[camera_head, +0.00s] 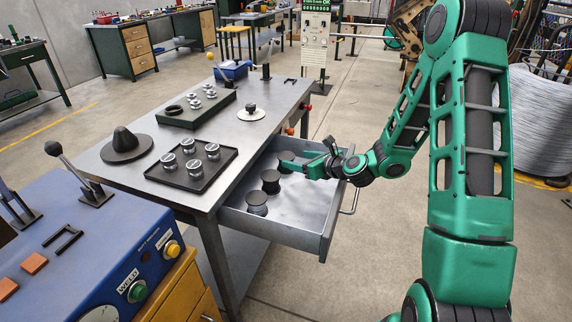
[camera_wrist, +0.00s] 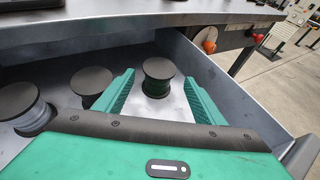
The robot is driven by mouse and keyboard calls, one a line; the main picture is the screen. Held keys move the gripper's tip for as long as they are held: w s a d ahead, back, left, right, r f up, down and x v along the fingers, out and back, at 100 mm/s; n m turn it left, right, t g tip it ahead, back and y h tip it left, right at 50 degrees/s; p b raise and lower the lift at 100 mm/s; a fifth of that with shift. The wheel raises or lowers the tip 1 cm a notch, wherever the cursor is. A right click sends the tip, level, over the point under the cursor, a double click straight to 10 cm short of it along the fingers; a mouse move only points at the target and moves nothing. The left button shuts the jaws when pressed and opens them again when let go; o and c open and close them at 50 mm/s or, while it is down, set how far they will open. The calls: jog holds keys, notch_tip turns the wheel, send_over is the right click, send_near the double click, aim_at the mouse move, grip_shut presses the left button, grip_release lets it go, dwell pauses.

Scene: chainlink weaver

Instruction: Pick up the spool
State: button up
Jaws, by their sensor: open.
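Three spools with dark round tops stand upright in the open drawer (camera_head: 312,222). The near spool (camera_head: 257,202) also shows at the left of the wrist view (camera_wrist: 24,106). The middle spool (camera_head: 270,181) shows in the wrist view (camera_wrist: 92,83), partly hidden behind my left finger. The far spool (camera_head: 287,160) shows between my fingers in the wrist view (camera_wrist: 158,76). My gripper (camera_head: 290,164) is open and low over the drawer, its green fingers (camera_wrist: 160,95) on either side of the far spool.
The table (camera_head: 245,135) above the drawer holds a black tray (camera_head: 191,182) of several metal pieces, a dark box (camera_head: 172,118) and a dark cone (camera_head: 125,142). The drawer walls and table edge are close to my gripper. The drawer's front part is empty.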

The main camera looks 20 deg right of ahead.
aim_at(289, 158)
jog(key=x, duration=0.7)
jog(key=shift+a+f, duration=0.15)
jog(key=shift+f, duration=0.05)
jog(key=c, duration=1.1)
jog(key=shift+r, duration=0.1)
jog(key=shift+c, duration=0.9)
jog(key=shift+r, duration=0.1)
